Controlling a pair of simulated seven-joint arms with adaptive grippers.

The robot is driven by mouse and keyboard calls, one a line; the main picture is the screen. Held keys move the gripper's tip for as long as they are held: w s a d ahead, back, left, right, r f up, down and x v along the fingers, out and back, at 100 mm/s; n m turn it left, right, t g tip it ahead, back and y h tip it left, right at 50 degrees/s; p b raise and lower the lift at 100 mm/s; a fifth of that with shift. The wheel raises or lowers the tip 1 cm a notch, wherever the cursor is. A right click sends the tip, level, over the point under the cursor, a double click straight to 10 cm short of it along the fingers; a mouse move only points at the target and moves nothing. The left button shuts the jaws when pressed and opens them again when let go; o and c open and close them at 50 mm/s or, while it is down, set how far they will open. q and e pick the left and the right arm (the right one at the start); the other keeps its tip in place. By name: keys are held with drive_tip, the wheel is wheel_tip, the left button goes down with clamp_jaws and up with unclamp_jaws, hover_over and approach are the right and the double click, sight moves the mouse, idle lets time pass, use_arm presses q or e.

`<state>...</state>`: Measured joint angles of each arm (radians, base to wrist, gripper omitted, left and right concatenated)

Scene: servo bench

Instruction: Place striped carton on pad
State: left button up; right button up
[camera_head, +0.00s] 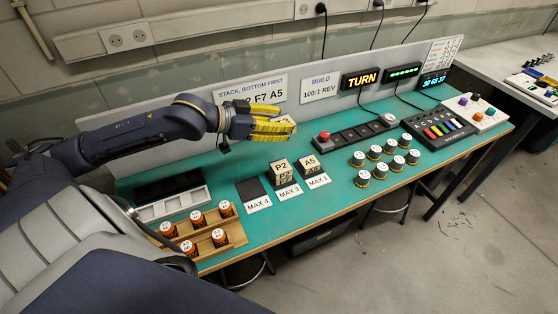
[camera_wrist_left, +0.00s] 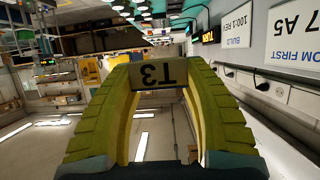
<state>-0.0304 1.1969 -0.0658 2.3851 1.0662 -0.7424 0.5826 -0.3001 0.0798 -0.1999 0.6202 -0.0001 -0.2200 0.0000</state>
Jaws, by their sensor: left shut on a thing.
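My left gripper (camera_head: 272,125) has yellow fingers and is raised above the bench's back half. It is shut on a cream block (camera_head: 283,122). In the left wrist view the gripper (camera_wrist_left: 158,80) pinches this block (camera_wrist_left: 158,72), marked T3 and upside down there. A bare dark square pad (camera_head: 251,189) lies below and left of the gripper, behind a MAX 4 label. Block P2 (camera_head: 281,168) tops a stack behind the MAX 3 label. Block A5 (camera_head: 309,162) tops a stack to its right. I cannot make out any striped carton. My right gripper is not in view.
A wooden rack (camera_head: 235,232) with several orange cans stands at the front left, near a pale tray (camera_head: 174,206). Several dark-sided, white-topped knobs (camera_head: 374,152) and a red-button panel (camera_head: 352,133) lie right. A sign (camera_head: 250,90) stands behind the gripper.

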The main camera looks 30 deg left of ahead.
sight(279, 166)
use_arm(q)
wheel_tip(279, 166, down, 14)
idle(0.6)
drive_tip(key=shift+f, duration=0.2)
drive_tip(key=o, duration=1.1)
drive_tip(key=shift+o, duration=0.2)
